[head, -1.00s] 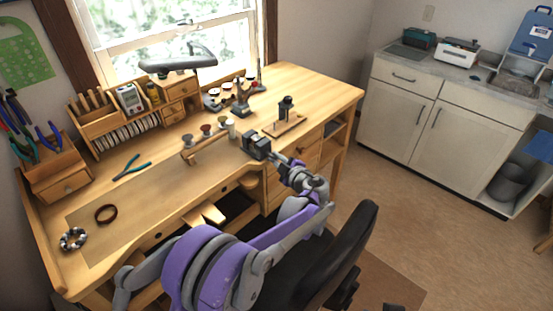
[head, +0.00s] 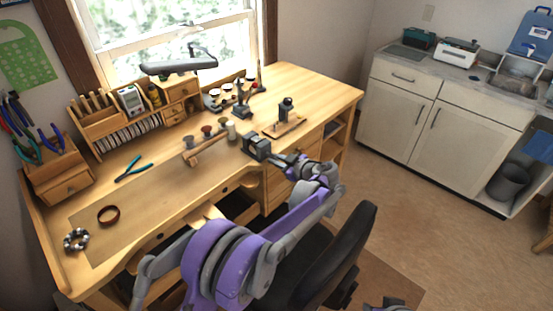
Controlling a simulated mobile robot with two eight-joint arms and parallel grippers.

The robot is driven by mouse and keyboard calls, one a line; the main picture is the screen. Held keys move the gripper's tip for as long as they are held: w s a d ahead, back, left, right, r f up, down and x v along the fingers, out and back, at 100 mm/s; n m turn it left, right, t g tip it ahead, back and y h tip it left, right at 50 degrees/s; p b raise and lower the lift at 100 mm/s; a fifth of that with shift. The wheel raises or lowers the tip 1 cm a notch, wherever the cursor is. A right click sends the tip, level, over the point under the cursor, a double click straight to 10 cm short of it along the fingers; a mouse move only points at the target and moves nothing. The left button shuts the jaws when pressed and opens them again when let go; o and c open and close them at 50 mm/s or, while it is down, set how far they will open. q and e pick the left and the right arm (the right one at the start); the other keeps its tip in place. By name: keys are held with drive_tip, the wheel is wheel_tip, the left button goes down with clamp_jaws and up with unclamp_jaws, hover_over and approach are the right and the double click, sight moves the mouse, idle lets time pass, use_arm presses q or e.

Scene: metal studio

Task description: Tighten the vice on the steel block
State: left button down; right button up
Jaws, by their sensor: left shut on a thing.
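The dark grey vice (head: 256,146) is mounted at the front edge of the wooden workbench (head: 330,85), near its middle. My left gripper (head: 291,160) reaches the vice's near right side. It is shut on the vice handle, which is mostly hidden by the fingers. I cannot make out the steel block separately from the vice jaws, nor whether there is a gap between them.
A small press-like tool on a wooden base (head: 284,126) stands right of the vice. A black chair (head: 335,260) stands close to my left arm.

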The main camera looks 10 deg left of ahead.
use_arm(q)
drive_tip(key=m+g+y, duration=0.1)
drive_tip(key=m+g, duration=0.1)
drive_tip(key=m, duration=0.1)
drive_tip(key=shift+m, duration=0.4)
drive_tip(key=m+g+y, duration=0.2)
drive_tip(key=m, duration=0.1)
drive_tip(key=shift+f+m, duration=0.1)
drive_tip(key=shift+m, duration=0.3)
drive_tip(key=m+g+y, duration=0.1)
drive_tip(key=m+y, duration=0.1)
drive_tip(key=m, duration=0.2)
drive_tip(key=shift+d+f+b, duration=0.1)
drive_tip(key=shift+b, duration=0.3)
drive_tip(key=m+y+b, duration=0.1)
drive_tip(key=m+y, duration=0.1)
drive_tip(key=m, duration=0.2)
drive_tip(key=shift+m, duration=0.3)
drive_tip(key=c, duration=0.9)
unclamp_jaws()
drive_tip(key=shift+o, duration=0.2)
